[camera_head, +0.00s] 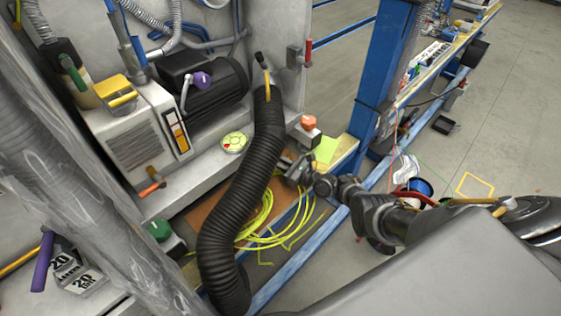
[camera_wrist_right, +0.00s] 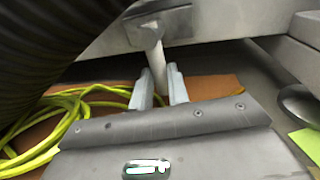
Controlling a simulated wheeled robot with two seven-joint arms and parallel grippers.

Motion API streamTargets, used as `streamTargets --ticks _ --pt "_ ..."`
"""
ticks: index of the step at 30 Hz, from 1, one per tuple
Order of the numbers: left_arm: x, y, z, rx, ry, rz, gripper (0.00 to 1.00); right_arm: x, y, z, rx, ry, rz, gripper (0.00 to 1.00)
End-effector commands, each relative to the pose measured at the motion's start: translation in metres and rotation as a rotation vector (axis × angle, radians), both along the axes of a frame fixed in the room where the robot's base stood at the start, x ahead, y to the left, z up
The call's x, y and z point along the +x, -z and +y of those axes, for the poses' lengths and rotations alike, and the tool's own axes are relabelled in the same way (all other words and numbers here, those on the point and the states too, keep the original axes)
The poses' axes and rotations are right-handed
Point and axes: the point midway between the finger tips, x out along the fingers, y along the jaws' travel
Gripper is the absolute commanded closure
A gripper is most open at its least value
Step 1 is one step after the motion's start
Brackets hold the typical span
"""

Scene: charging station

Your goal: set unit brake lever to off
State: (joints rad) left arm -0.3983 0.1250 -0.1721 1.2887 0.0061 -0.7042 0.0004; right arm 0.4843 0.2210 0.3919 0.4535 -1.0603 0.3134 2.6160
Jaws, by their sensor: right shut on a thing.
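My right gripper (camera_wrist_right: 158,82) is shut on a pale grey lever shaft (camera_wrist_right: 154,55) in the right wrist view. The shaft comes down from a grey block (camera_wrist_right: 163,20) on a metal ledge, and its end is hidden between the fingers. In the head view my right gripper (camera_head: 297,168) is beside the black corrugated hose, just below a grey block with an orange top (camera_head: 308,123). The lever cannot be made out clearly there, and no label shows that it is the unit brake lever. My left gripper is not in view.
The thick black corrugated hose (camera_head: 232,200) stands close left of my right gripper. Yellow cable (camera_head: 265,225) lies coiled below. Other levers include a red-handled one (camera_head: 308,52), a yellow-handled one (camera_head: 267,82) and an orange-handled one (camera_head: 151,188). A blue post (camera_head: 385,75) stands to the right.

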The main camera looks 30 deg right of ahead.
Motion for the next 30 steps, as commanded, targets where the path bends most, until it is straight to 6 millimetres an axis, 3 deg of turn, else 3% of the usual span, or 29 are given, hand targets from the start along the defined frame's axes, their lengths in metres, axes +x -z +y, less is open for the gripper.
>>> streamTargets --ticks 18,19,23,30 --pt "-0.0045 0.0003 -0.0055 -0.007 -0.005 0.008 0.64 -0.0019 0.0021 0.0024 0.036 -0.001 0.017 1.00" --pt "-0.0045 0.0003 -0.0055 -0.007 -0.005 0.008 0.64 -0.0018 0.0022 0.0025 0.036 -0.002 0.017 0.79" --pt "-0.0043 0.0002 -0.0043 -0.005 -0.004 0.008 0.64 -0.0015 0.0017 0.0022 0.035 -0.001 0.016 0.62" --pt "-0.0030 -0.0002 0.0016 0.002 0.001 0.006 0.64 -0.0010 0.0009 0.0017 0.034 0.000 0.014 0.61"
